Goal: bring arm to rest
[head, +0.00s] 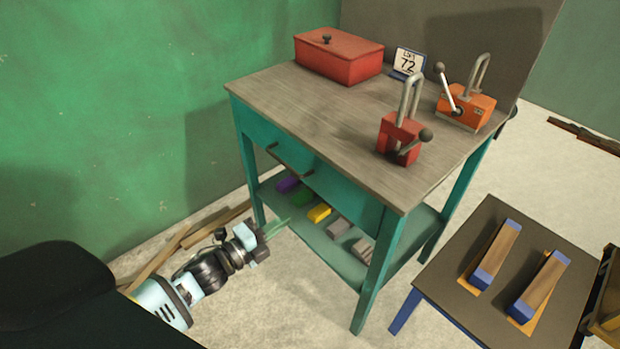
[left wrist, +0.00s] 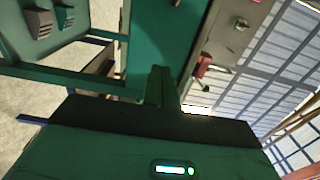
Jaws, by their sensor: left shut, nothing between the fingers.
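My left gripper (head: 277,227) shows low at the left of the workbench in the head view, near the bench's front left leg and lower shelf. Its fingers are shut with nothing between them. In the left wrist view the shut fingers (left wrist: 160,85) point away from the gripper's body, toward the teal bench. I cannot tell whether the fingertips are clear of the shelf edge. My right gripper is not in view.
A low table (head: 480,225) stands right. Planks (head: 160,262) lie by the green wall.

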